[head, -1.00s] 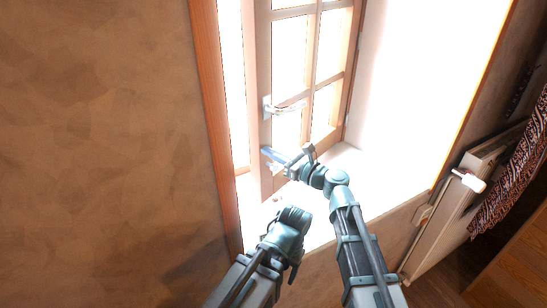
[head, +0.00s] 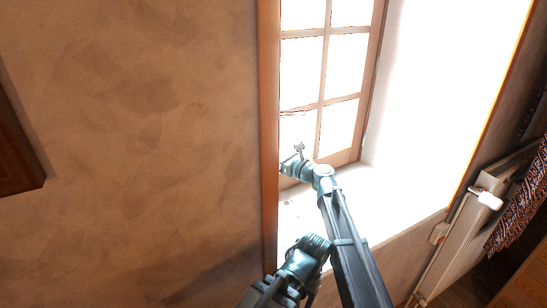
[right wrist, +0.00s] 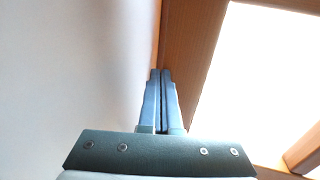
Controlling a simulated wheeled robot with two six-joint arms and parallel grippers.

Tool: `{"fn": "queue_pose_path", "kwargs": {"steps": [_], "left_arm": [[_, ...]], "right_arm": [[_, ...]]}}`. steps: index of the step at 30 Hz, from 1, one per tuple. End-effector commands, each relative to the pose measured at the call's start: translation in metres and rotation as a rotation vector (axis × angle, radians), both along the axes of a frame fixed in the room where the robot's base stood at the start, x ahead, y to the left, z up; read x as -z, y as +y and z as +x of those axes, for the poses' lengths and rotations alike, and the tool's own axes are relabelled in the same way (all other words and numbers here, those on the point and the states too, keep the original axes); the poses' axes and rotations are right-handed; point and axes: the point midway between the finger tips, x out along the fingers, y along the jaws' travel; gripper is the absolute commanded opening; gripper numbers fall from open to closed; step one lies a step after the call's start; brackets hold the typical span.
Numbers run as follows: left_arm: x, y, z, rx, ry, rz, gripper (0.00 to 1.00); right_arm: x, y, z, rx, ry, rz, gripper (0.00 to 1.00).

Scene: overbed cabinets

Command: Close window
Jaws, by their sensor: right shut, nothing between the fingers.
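The window (head: 340,68) is a wooden sash with several bright panes, set in a deep white recess. Its left edge is hidden behind the orange-brown wooden trim (head: 268,120), so I cannot tell how far it stands from its frame. My left arm's end shows low in the head view, fingers hidden.
The white sill (head: 350,200) lies below the sash, with small specks on it. A radiator (head: 450,225) with a white valve knob (head: 487,200) stands at the right, beside a patterned cloth (head: 515,210). A brown wall fills the left, with a dark wooden edge (head: 20,150).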

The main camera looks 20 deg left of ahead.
Motion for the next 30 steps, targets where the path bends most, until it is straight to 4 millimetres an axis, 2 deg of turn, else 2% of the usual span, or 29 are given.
{"fn": "queue_pose_path", "kwargs": {"steps": [10, 14, 20, 30], "left_arm": [[0.000, 0.000, 0.000, 0.000, 0.000, 0.000, 0.62], [0.000, 0.000, 0.000, 0.000, 0.000, 0.000, 0.62], [0.000, 0.000, 0.000, 0.000, 0.000, 0.000, 0.62], [0.000, 0.000, 0.000, 0.000, 0.000, 0.000, 0.62]], "right_arm": [[0.000, 0.000, 0.000, -0.001, 0.000, 0.000, 0.00], [0.000, -0.005, -0.006, 0.000, 0.000, 0.000, 0.00], [0.000, -0.026, -0.034, 0.001, 0.000, 0.001, 0.00], [0.000, -0.075, -0.082, 0.002, 0.000, 0.000, 0.00]]}}
